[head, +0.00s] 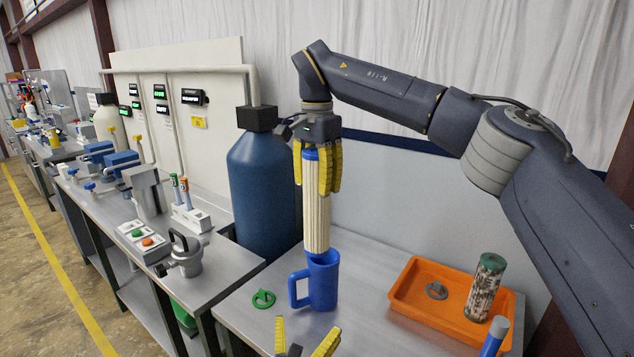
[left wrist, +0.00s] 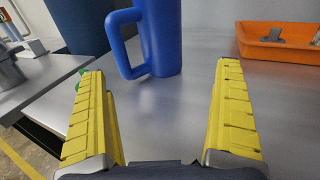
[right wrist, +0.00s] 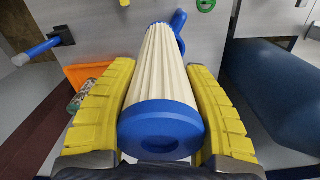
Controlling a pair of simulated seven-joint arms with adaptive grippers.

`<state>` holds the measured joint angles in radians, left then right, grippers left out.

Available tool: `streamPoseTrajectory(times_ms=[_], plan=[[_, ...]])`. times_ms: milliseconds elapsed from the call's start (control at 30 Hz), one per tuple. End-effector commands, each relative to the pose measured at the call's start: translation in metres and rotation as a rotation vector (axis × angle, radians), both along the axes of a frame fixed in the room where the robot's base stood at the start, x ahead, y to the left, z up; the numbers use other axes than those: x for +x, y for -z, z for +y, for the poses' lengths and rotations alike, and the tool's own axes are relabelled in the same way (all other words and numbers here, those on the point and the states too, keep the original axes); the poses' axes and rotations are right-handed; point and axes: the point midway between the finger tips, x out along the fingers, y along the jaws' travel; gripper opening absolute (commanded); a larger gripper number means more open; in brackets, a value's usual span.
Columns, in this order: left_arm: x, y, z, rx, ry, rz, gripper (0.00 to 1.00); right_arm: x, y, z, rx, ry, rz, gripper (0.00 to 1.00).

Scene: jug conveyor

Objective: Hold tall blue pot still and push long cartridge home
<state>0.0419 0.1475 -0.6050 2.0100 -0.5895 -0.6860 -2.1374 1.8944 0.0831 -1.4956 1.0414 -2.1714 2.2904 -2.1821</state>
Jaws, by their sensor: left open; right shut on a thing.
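The tall blue pot (head: 323,285) stands upright on the grey bench, its handle to the left; it also shows in the left wrist view (left wrist: 160,40). The long cartridge (head: 316,218) is cream and pleated with a blue end cap (right wrist: 161,128). My right gripper (head: 318,180) is shut on its upper part and holds it upright over the pot. The cartridge's lower end is at the pot's mouth; I cannot tell whether it is inside. My left gripper (head: 305,337) is open and empty in front of the pot, its fingers pointing towards it without touching.
A green ring (head: 263,299) lies left of the pot. A big blue tank (head: 262,185) stands behind.

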Motion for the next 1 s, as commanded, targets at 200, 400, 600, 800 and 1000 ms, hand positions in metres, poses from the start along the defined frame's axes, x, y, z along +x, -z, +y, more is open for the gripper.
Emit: streamPoseTrajectory(times_ms=[200, 400, 600, 800, 1000], plan=[[0.026, 0.000, -0.005, -0.003, -0.001, 0.001, 1.00, 0.000, 0.000, 0.000, 0.000, 0.000, 0.000, 0.01], [0.050, -0.001, -0.010, -0.003, 0.000, 0.000, 1.00, 0.000, 0.000, 0.000, 0.000, 0.000, 0.000, 0.01], [0.074, -0.001, -0.015, -0.005, 0.000, 0.001, 1.00, 0.000, 0.000, 0.000, 0.000, 0.000, 0.000, 0.01], [0.092, -0.001, -0.019, -0.004, -0.001, 0.001, 1.00, 0.000, 0.000, 0.000, 0.000, 0.000, 0.000, 0.01], [0.103, -0.001, -0.021, -0.004, -0.001, 0.001, 1.00, 0.000, 0.000, 0.000, 0.000, 0.000, 0.000, 0.01]])
